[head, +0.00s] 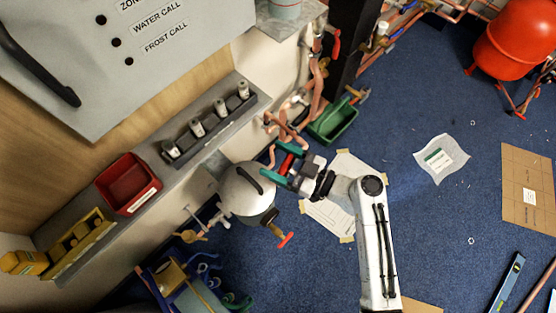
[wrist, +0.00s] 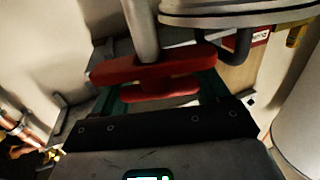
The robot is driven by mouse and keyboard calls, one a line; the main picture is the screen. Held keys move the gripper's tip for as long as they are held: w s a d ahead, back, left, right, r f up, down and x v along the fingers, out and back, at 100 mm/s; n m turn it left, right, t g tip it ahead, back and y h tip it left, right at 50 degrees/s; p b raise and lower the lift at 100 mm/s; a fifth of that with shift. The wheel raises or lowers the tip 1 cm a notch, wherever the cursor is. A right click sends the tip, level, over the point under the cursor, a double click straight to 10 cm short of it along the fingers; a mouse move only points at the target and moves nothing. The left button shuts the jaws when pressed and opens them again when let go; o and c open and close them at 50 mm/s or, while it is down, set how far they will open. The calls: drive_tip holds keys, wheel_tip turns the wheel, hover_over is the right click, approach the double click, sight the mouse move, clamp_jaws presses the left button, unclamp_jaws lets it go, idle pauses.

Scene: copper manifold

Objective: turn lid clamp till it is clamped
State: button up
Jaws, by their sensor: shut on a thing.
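In the wrist view a red clamp handle (wrist: 150,66) sits on the end of a metal rod (wrist: 140,28), beside the metal rim (wrist: 235,16) of a round lid. My gripper (wrist: 160,94) is shut on the red handle, with a teal finger at either side of it. In the head view my gripper (head: 284,165) is at the upper right side of a white rounded vessel (head: 240,192) with a dark lid handle. The red handle (head: 287,162) shows between the teal fingers. How far the clamp is turned cannot be told.
A red T-handle (head: 285,240) sticks out below the vessel. Copper pipes (head: 285,128) and a green tray (head: 333,122) are close above my gripper. A shelf (head: 150,175) with a red bin (head: 128,184) runs along the left.

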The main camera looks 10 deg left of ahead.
drive_tip(key=shift+w+d+m+t+h+b, duration=0.1)
drive_tip(key=shift+m+t+h+b, duration=0.5)
drive_tip(key=shift+m+t, duration=0.4)
drive_tip(key=shift+w+d+m+t+h+b, duration=0.1)
drive_tip(key=shift+m+t+h+b, duration=0.5)
drive_tip(key=shift+t, duration=0.7)
drive_tip(key=o, duration=1)
drive_tip(key=shift+c, duration=0.2)
drive_tip(key=b+v, duration=0.1)
drive_tip(key=v, duration=0.9)
drive_tip(key=shift+s+d+b, duration=0.25)
drive_tip(key=shift+s+b, duration=0.05)
drive_tip(key=shift+b, duration=0.05)
drive_tip(key=shift+r+h, duration=0.1)
drive_tip(key=shift+h, duration=0.2)
